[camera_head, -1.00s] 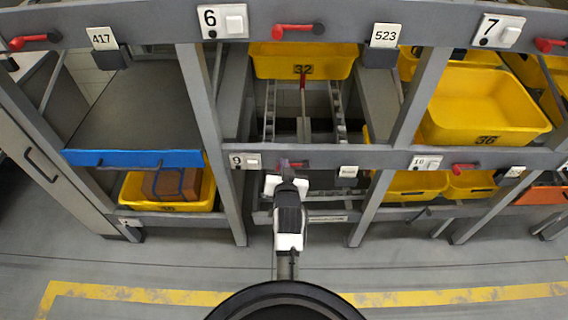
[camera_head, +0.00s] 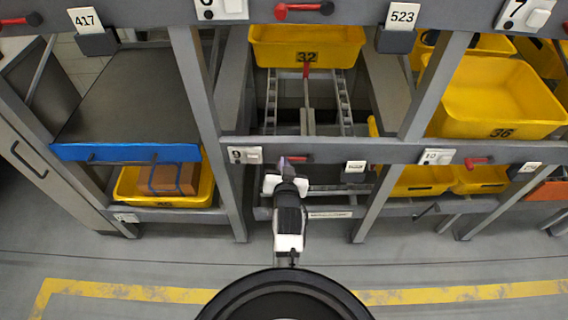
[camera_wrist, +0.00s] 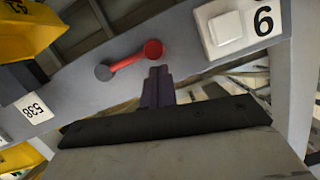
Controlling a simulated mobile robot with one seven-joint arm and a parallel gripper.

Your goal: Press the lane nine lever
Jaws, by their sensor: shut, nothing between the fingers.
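The lane nine lever (camera_head: 297,159) is a small red handle on the lower grey beam, just right of the sign plate marked 9 (camera_head: 237,156). In the wrist view the lever (camera_wrist: 133,58) shows as a red bar with a round red end and a dark grey pivot at its left; the plate (camera_wrist: 238,25) with a white button appears upside down. My gripper (camera_head: 283,163) is shut and empty in front of the beam. Its purple fingertips (camera_wrist: 158,73) are just below the lever's red end in the wrist view. I cannot tell whether they touch it.
Yellow bin 32 (camera_head: 306,48) sits above on the roller lane, with a red stop (camera_head: 306,70) in front. Another red lever (camera_head: 477,161) is on the beam by plate 10 (camera_head: 436,157). A blue-edged shelf (camera_head: 125,153) is at the left. The floor in front is clear.

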